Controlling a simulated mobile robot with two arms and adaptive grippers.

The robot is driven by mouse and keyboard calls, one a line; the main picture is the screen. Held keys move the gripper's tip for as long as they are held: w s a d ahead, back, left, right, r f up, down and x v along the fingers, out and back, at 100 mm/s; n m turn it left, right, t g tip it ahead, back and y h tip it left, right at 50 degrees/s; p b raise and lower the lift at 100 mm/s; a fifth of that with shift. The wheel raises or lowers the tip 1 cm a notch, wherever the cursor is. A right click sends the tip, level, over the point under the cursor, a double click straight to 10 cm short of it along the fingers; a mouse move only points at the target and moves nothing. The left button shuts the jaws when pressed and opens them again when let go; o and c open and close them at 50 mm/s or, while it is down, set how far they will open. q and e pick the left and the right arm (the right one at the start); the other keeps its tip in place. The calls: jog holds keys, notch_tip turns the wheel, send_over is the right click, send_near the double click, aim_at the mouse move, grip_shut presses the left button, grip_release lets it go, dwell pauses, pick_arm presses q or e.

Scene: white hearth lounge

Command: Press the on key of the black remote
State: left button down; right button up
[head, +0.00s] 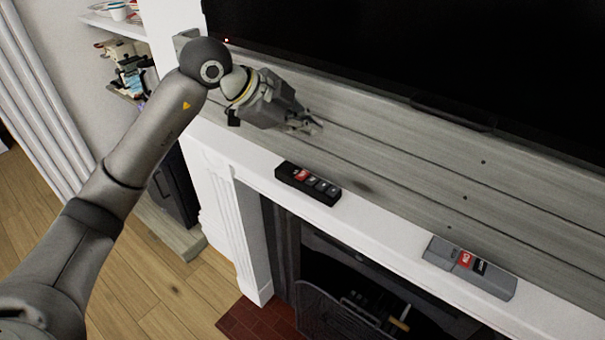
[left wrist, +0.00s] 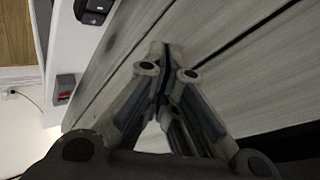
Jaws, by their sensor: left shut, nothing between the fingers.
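The black remote (head: 308,184) lies on the white mantel shelf (head: 366,226) in the head view, with one red key (head: 301,175) and several dark keys. Part of a dark remote also shows at the top left of the left wrist view (left wrist: 93,10). My left gripper (head: 316,128) is shut and empty. It is in front of the grey plank wall, above and behind the black remote, and apart from it. My right gripper is in neither view.
A grey remote (head: 469,267) with a red and a black key lies farther right on the mantel. A large black screen (head: 430,60) hangs above the plank wall (head: 400,155). The fireplace opening (head: 350,275) is below. Shelves (head: 120,28) with small items stand at the upper left.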

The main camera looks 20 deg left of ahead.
pick_arm(q)
jog(key=b, duration=0.6)
send_over(305, 177)
notch_tip(305, 177, down, 7)
jog(key=shift+f, duration=0.1)
jog(key=shift+f+b, duration=0.3)
jog(key=shift+f, duration=0.45)
jog(key=shift+f, duration=0.1)
dwell(0.3)
jog(key=shift+f, duration=0.3)
jog(key=shift+f+b, duration=0.4)
jog(key=shift+b, duration=0.05)
dwell(0.5)
jog(key=shift+r, duration=0.1)
jog(key=shift+r+p, duration=0.7)
jog(key=shift+r, duration=0.05)
